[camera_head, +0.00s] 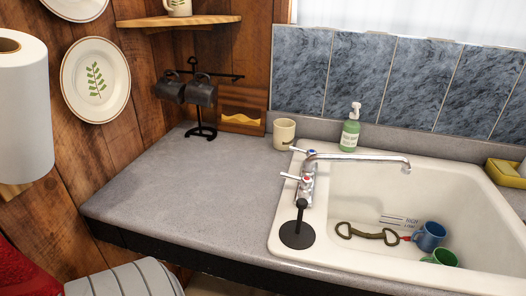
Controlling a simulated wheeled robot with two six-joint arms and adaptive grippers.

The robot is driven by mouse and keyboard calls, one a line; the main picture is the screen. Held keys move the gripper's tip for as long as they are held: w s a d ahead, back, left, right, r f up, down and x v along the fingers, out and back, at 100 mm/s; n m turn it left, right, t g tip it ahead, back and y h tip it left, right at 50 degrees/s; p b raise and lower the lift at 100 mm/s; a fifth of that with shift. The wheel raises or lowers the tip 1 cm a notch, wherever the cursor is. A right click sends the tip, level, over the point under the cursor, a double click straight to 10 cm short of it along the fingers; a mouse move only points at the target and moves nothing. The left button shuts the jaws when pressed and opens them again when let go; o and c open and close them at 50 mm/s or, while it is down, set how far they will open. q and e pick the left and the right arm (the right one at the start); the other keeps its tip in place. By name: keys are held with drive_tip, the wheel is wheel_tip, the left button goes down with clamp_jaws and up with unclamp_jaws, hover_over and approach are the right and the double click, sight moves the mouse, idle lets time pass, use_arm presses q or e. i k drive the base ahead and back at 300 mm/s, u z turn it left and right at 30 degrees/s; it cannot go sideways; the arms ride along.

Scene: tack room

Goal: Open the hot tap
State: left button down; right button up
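A chrome mixer tap (309,180) stands on the left rim of the white sink (282,215). Its long spout (365,158) reaches right over the basin. The nearer handle, with a red mark, is the hot tap (296,178); its lever points left. The farther handle, with a blue mark, is the cold tap (305,152). No water shows at the spout. Neither of my grippers is in view.
A black disc with an upright rod (297,232) stands just in front of the tap. A cream mug (284,134) and green soap bottle (350,132) stand behind. The basin holds a blue mug (430,236) and green mug (441,258).

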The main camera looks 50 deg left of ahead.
sight(306, 182)
drive_tip(key=u, duration=0.05)
drive_tip(key=i, duration=0.4)
drive_tip(key=u, duration=1.6)
